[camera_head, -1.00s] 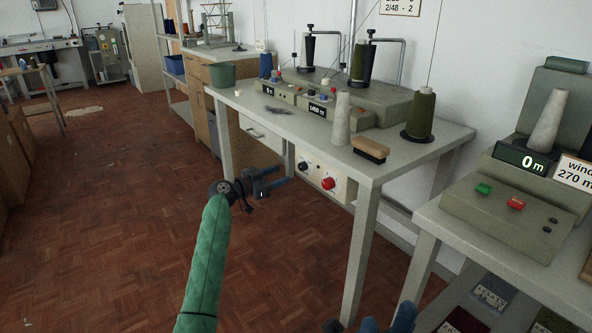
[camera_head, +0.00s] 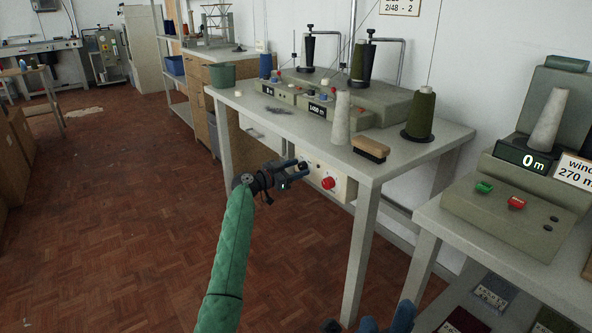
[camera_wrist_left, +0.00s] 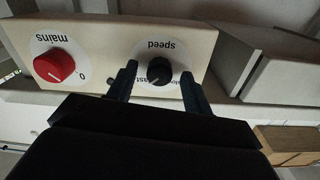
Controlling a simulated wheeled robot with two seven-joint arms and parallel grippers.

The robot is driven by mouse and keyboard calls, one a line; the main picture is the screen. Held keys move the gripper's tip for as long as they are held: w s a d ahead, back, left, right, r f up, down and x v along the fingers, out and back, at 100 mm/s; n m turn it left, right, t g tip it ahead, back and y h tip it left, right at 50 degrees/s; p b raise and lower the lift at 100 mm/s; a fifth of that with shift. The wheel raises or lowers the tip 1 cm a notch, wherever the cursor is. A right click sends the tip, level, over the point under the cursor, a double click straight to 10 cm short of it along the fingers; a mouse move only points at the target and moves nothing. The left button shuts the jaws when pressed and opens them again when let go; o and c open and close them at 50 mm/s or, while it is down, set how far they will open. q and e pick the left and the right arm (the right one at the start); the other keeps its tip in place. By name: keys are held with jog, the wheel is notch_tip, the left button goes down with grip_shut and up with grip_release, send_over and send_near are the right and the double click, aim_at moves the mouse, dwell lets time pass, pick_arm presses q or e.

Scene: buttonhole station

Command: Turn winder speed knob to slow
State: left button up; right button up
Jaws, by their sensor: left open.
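The winder's control box (camera_head: 345,188) hangs under the front edge of the table. Its black speed knob (camera_wrist_left: 160,70) sits on a white dial marked "speed", upside down in the left wrist view. A pale pointer line shows on the knob, towards the lower left there. My right gripper (camera_head: 370,325) is partly in view at the bottom edge, away from the box.
A red mains knob (camera_wrist_left: 54,66) is beside the speed knob on the same box. The table (camera_head: 262,118) above carries cones, a brush (camera_head: 370,148) and the winder. A second table (camera_head: 440,222) stands at the right.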

pick_arm(q)
jog(key=c, duration=1)
jog(key=shift+o, duration=0.2)
